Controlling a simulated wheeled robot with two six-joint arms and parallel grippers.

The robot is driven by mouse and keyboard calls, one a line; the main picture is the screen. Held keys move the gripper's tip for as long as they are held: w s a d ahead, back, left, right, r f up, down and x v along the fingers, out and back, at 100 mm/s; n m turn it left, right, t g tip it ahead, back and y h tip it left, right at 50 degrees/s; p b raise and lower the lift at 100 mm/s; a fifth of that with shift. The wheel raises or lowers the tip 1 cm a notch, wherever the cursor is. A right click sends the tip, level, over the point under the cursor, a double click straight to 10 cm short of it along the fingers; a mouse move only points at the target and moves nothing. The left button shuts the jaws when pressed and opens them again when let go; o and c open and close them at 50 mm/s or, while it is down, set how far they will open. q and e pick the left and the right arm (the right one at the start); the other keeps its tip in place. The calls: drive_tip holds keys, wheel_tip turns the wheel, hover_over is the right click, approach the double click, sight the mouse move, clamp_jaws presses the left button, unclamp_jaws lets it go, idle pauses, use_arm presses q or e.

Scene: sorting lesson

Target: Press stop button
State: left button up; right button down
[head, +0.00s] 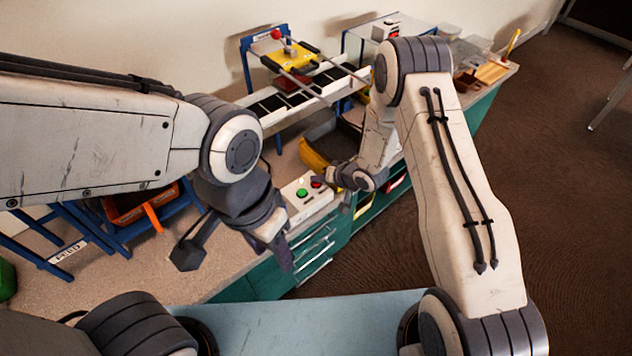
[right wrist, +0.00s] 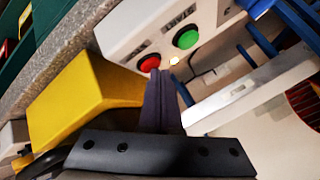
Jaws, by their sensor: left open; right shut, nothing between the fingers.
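The white control box (head: 306,205) stands on the counter near its front edge, with a green button (head: 301,193) and a red button (head: 317,181) on top. My left gripper (head: 232,256) is open and empty, in front of and left of the box.
A yellow bin (head: 313,158) stands just behind the box and fills the left of the right wrist view (right wrist: 80,95). A rack with a red-knobbed yellow device (head: 290,57) is at the back. An orange bin (head: 135,205) sits in a blue rack at left.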

sight(318, 185)
idle(0.4)
drive_tip(key=shift+r+p, duration=0.75)
drive_tip(key=shift+r, duration=0.05)
wheel_tip(318, 185, up, 5)
drive_tip(key=p, duration=0.4)
idle(0.6)
